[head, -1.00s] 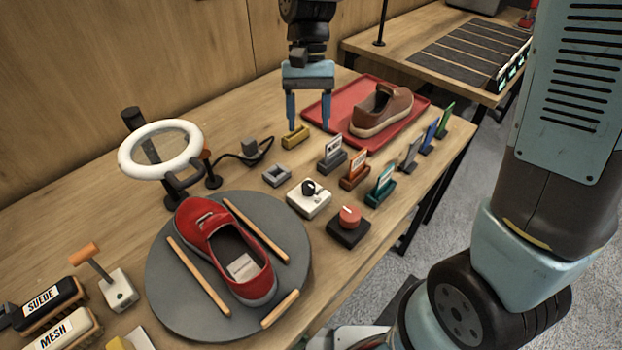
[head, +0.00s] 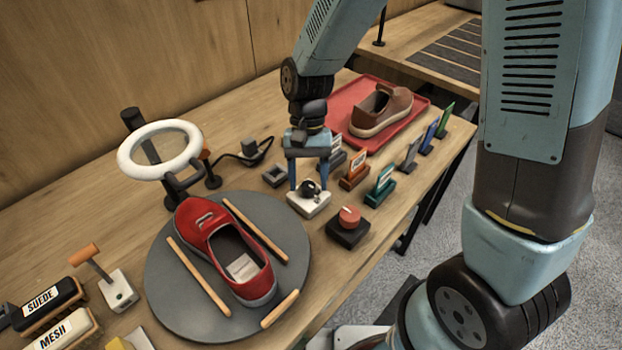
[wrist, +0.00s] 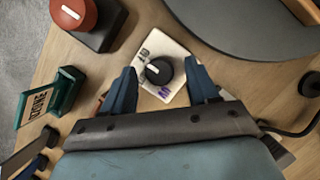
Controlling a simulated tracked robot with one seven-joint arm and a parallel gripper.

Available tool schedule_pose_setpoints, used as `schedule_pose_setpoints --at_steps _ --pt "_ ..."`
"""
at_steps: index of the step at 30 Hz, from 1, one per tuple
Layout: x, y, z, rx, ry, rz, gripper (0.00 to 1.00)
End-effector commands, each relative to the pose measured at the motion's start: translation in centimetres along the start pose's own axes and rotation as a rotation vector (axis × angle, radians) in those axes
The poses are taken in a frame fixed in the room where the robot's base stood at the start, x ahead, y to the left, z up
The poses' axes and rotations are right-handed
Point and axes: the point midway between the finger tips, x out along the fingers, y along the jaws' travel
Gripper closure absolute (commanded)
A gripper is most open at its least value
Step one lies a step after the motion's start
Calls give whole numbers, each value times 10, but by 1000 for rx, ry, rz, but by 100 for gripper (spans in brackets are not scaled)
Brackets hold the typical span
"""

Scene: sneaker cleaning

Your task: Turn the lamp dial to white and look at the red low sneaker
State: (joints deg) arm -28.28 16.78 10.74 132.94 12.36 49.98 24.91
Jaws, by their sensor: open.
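The lamp dial is a black knob (head: 310,188) on a white base (head: 309,204); in the wrist view the knob (wrist: 158,71) has a white pointer line and small marks around it. My gripper (head: 309,187) is open, its blue fingers at either side of the dial; in the wrist view the fingers (wrist: 163,86) are apart with the knob between and just beyond them. I cannot tell whether they touch it. The red low sneaker (head: 225,250) lies on the round grey turntable (head: 170,305) between wooden bars. The white ring lamp (head: 160,150) stands behind it.
A red button (head: 349,216) on a black base stands just right of the dial. Several upright cards, including a teal one (head: 383,183), stand further right. A brown shoe (head: 381,110) sits on a red tray (head: 334,97). Labelled brushes (head: 60,330) lie at lower left.

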Motion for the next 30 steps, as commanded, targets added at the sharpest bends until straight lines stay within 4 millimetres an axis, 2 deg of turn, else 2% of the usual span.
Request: schedule_pose_setpoints --at_steps 12,29,30 --pt "6 0 0 0 0 0 42" --pt "6 0 0 0 0 0 95" --pt "6 8 0 4 0 -1 96"
